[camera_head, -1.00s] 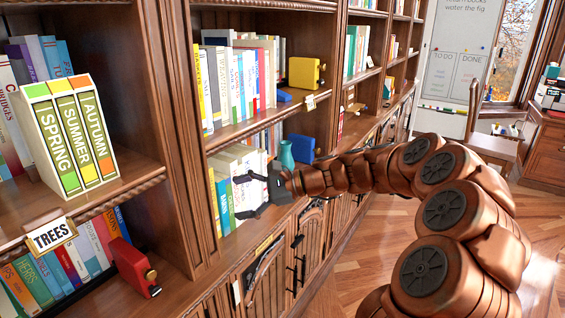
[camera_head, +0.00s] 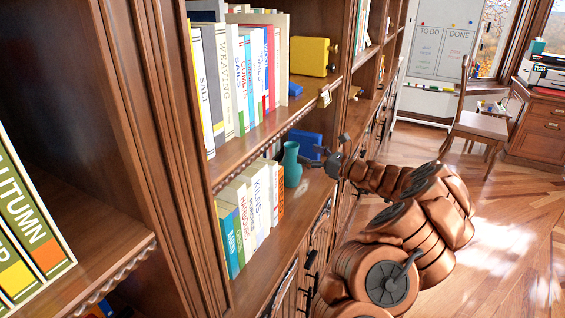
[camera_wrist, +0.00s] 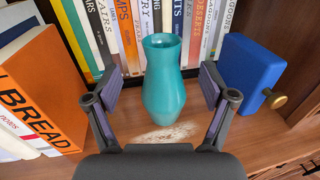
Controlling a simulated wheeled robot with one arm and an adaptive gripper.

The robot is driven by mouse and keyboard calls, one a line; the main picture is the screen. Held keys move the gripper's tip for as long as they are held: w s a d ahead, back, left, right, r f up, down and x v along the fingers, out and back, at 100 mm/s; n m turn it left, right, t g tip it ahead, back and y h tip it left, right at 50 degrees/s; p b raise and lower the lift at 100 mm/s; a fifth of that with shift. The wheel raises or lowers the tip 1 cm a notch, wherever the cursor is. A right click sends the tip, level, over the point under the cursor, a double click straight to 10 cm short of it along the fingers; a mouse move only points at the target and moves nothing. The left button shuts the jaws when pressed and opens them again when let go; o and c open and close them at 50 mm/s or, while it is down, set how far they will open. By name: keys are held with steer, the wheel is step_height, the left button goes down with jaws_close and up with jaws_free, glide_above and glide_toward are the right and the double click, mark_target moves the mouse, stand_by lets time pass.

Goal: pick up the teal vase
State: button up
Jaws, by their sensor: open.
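The teal vase (camera_head: 291,165) stands upright on the lower shelf of the bookcase, at the right end of a row of books. In the wrist view the vase (camera_wrist: 163,82) stands between the two fingers, a little beyond their tips, with a gap on each side. My gripper (camera_wrist: 161,88) is open and empty. In the head view my gripper (camera_head: 326,152) is just right of the vase, at the shelf front. The vase's lower front is clear of cover in the wrist view.
A blue block with a brass knob (camera_wrist: 250,70) sits close right of the right finger. An orange book (camera_wrist: 45,90) stands left of the left finger. A row of books (camera_wrist: 120,35) is behind the vase. The upper shelf (camera_head: 262,128) overhangs the space.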

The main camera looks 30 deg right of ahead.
mark_target(292, 145)
steer(key=shift+p+x, duration=1.1)
steer(key=shift+x, duration=2.7)
steer(key=shift+d+r, duration=0.15)
jaws_close()
